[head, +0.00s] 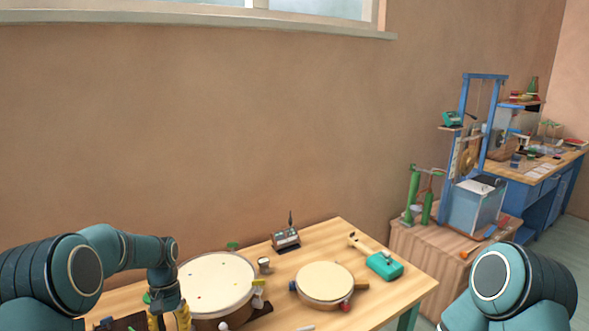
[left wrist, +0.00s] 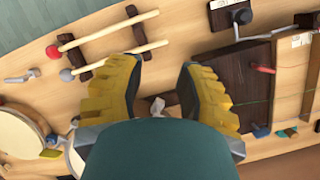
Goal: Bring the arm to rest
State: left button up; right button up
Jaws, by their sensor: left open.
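My left arm comes in from the left in the head view and bends down over the wooden table (head: 385,309). My left gripper (head: 169,320) points down beside the left edge of the large drum. In the left wrist view the yellow fingers of this gripper (left wrist: 160,92) are wide apart, with nothing held between them. Table surface and a small pale item, too unclear to name, show in the gap. My right arm shows only as a bent part at the lower right of the head view; its gripper is out of the picture.
A large drum (head: 216,285) and a smaller drum (head: 325,282) stand on the table. Two mallets (left wrist: 112,35) rest on dark supports; a dark wooden box (left wrist: 240,75) is beside the gripper.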

pick_arm(q)
jog(key=s+d+f+t, duration=0.1)
jog(key=s+d+f, duration=0.1)
jog(key=d+f, duration=0.1)
jog(key=s+d+f+h, duration=0.1)
jog(key=s+d+f, duration=0.1)
jog(key=d+f, duration=0.2)
jog(key=s+d+f+t, duration=0.1)
jog(key=s+d+f, duration=0.1)
jog(key=d+f, duration=0.2)
jog(key=shift+s+d+f+t+h+b, duration=0.1)
jog(key=shift+s+f+t+h+b, duration=0.1)
jog(key=shift+f, duration=0.55)
jog(key=shift+s+d+f+t+h+b, duration=0.1)
jog(key=shift+f+h, duration=0.1)
jog(key=shift+f, duration=0.55)
jog(key=s+d+f+t, duration=0.1)
jog(key=s+d+f, duration=0.1)
jog(key=s+d, duration=0.2)
jog(key=s+d+f+n+t+h, duration=0.1)
jog(key=s+d, duration=0.3)
jog(key=s, duration=0.5)
jog(key=shift+f+t, duration=0.35)
jog(key=shift+t, duration=0.15)
